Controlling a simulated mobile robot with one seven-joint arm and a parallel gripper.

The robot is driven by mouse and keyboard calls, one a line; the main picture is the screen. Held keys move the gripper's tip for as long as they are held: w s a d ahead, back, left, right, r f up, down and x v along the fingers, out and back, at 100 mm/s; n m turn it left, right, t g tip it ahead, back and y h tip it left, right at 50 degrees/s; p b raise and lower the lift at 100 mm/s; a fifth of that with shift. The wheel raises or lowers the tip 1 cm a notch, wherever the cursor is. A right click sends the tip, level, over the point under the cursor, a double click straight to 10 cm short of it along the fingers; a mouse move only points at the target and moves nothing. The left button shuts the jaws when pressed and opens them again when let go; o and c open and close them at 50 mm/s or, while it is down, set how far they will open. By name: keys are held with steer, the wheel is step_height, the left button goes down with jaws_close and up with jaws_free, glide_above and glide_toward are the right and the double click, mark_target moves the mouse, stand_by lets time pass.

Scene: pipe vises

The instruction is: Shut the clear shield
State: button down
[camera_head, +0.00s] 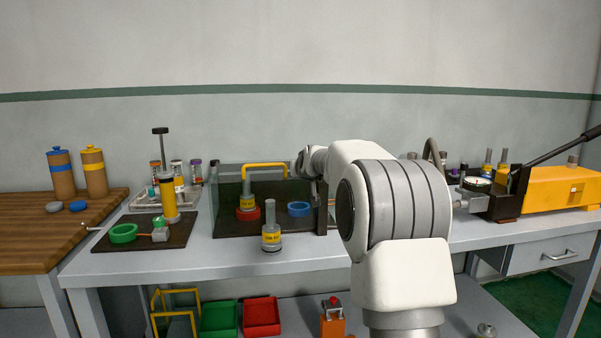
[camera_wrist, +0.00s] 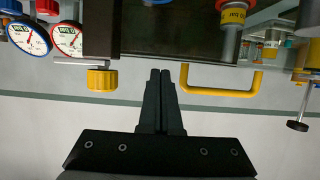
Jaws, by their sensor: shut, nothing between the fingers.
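The clear shield (camera_head: 214,190) is a see-through panel on a dark base at the middle of the bench. Its faint edges make its exact position hard to tell. A yellow U-shaped handle (camera_head: 265,165) stands at its top; the handle also shows in the wrist view (camera_wrist: 222,93). My gripper (camera_wrist: 160,72) is shut and empty, its fingertips just left of the handle in the wrist view, apart from it in the picture. In the head view my arm reaches toward the right end of the station, and the fingers are not clearly seen.
A red ring (camera_head: 247,214) with a grey post and a blue ring (camera_head: 299,209) sit inside the station. A grey yellow-banded cylinder (camera_head: 271,238) stands in front. Gauges (camera_wrist: 67,39) show left in the wrist view. A yellow vise (camera_head: 560,188) is at right.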

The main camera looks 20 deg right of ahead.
step_height(320, 180, up, 4)
steer(key=r+p, duration=0.1)
steer(key=p, duration=0.2)
steer(key=s+a+f+b, duration=0.1)
steer(key=s+a+f, duration=0.1)
steer(key=s+f, duration=0.55)
steer(key=s+a+n+g+y, duration=0.1)
steer(key=s+a+g, duration=0.1)
steer(key=s+a, duration=0.55)
steer(key=s+a+n+g+y, duration=0.1)
steer(key=s+a, duration=0.3)
steer(key=s, duration=0.6)
steer(key=s+a+f+g, duration=0.2)
steer(key=s+f, duration=0.2)
steer(key=s, duration=0.8)
steer(key=s+a+f+g, duration=0.2)
steer(key=s+f+g, duration=0.1)
steer(key=s, duration=0.8)
step_height(320, 180, up, 21)
steer(key=s+p, duration=0.1)
steer(key=p, duration=2)
steer(key=shift+s+r+y+p, duration=0.2)
steer(key=shift+y+p, duration=0.1)
steer(key=shift+p, duration=0.1)
